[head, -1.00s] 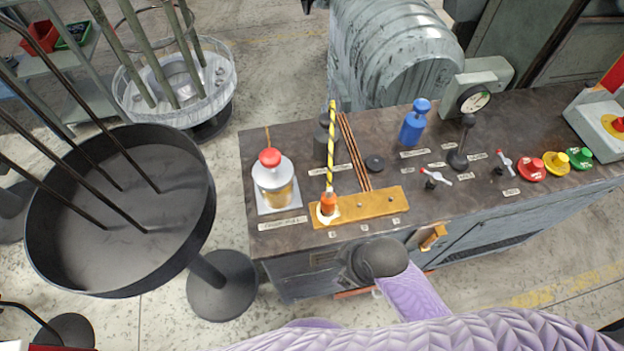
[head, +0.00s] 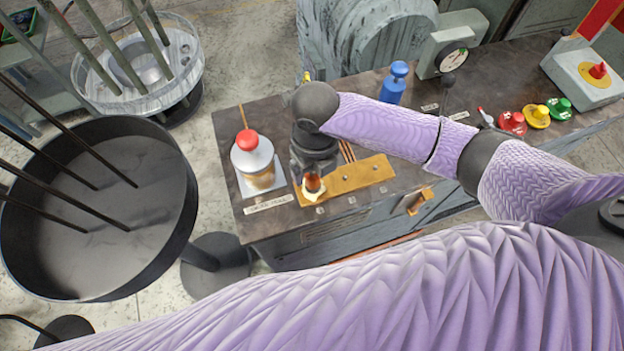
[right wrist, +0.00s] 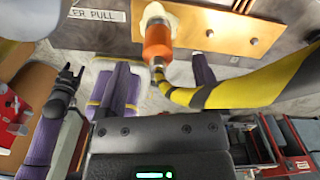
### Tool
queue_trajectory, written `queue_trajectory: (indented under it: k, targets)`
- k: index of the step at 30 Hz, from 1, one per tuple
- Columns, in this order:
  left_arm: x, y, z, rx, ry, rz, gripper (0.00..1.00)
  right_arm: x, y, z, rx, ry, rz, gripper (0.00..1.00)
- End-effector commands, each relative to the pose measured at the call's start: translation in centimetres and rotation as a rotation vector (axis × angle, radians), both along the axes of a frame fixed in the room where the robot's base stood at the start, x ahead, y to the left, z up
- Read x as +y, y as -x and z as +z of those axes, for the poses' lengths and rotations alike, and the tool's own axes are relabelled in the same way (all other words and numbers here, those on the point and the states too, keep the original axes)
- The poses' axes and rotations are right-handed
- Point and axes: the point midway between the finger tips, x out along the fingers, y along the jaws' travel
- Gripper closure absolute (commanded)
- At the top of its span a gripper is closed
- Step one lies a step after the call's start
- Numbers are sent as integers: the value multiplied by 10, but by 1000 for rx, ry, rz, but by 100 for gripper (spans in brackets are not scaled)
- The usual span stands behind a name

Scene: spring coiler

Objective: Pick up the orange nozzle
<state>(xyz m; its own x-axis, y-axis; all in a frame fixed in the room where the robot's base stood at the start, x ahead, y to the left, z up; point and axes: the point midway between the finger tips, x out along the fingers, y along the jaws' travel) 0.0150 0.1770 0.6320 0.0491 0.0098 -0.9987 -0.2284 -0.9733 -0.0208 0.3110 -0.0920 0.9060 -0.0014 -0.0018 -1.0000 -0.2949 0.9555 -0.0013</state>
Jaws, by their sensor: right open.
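The orange nozzle (head: 313,183) stands upright at the left end of the brass-coloured block (head: 362,175) on the bench. In the right wrist view, the nozzle (right wrist: 157,40) shows near the top with a pale piece at its base and a yellow-and-black striped hose (right wrist: 255,87) running from it. My right gripper (head: 310,168) is open, pointing down at the nozzle from above and hiding its upper part in the head view. Whether the fingers touch it I cannot tell. What looks like my left gripper (right wrist: 66,88) is small at the left of the right wrist view.
A glass jar with a red knob (head: 251,158) stands just left of the nozzle. A blue bottle-shaped thing (head: 394,83), a gauge (head: 453,60) and red, yellow and green buttons (head: 536,116) are farther right. A large dark round basin (head: 110,215) stands left of the bench.

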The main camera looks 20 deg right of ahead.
Motion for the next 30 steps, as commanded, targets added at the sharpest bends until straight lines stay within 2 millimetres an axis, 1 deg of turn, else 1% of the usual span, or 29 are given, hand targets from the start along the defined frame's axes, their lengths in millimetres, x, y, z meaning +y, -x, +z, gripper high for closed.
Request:
queue_trajectory:
  k: [1,3,7,10,15,16,28,30]
  targets:
    - [0,1,-9,1,0,0,41,1,1,-17,5,0,-1,13]
    - [1,1,-16,2,-1,-2,41,1,0,-34,4,0,-3,13]
    - [4,1,-25,3,-4,-4,41,2,0,-57,3,0,-3,13]
    - [5,2,-27,4,-5,-4,41,2,-1,-63,-1,-1,-1,13]
    - [5,2,-25,4,-5,-4,41,2,-1,-61,-3,-1,-2,13]
    - [4,2,-25,4,-5,-4,41,2,-1,-61,-3,-1,-2,15]
    - [4,3,-25,6,-5,-3,41,2,-1,-61,-3,-1,-3,100]
    - [4,3,-25,6,-4,-3,41,2,-1,-61,-3,-1,-3,100]
